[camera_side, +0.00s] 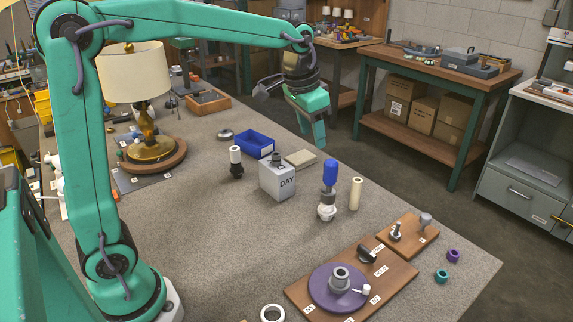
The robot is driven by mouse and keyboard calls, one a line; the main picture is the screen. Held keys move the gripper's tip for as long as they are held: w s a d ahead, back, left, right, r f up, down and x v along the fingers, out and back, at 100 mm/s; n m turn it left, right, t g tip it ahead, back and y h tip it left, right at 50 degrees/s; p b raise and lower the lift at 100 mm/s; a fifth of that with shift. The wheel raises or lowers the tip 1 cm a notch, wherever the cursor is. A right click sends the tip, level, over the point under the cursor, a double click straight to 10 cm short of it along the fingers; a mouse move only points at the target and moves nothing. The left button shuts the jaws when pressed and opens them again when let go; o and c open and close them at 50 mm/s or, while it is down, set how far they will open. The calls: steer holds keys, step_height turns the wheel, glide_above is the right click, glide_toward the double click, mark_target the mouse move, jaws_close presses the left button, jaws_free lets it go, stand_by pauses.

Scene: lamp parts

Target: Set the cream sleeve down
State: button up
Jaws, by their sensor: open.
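The cream sleeve (355,194) is a plain pale cylinder standing upright on the grey work surface. It stands just right of a blue cylinder (329,173) that sits on a white base piece. My gripper (312,140) points down, above and behind the sleeve and to its left. It is open, with clear space between it and the sleeve. Nothing shows between its fingers, though the near finger partly hides the other.
A grey box marked DAY (277,182), a blue tray (255,144) and a lamp (136,80) stand to the left. A wooden board with a purple disc (332,290) lies in front. Teal (441,276) and purple (453,256) rings lie at right. The front-left surface is mostly clear.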

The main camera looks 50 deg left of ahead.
steer(key=w+f+m+g, duration=0.1)
steer(key=w+f, duration=0.6)
steer(key=w, duration=0.3)
steer(key=m+g, duration=0.1)
steer(key=g, duration=0.1)
glide_above(356, 192)
step_height(356, 192, down, 9)
steer(key=shift+w+a+f, duration=0.45)
steer(key=shift+w+f, duration=0.05)
steer(key=shift+w, duration=0.05)
steer(key=shift+f, duration=0.1)
steer(key=shift+f, duration=3.8)
steer(key=shift+c, duration=0.2)
jaws_close()
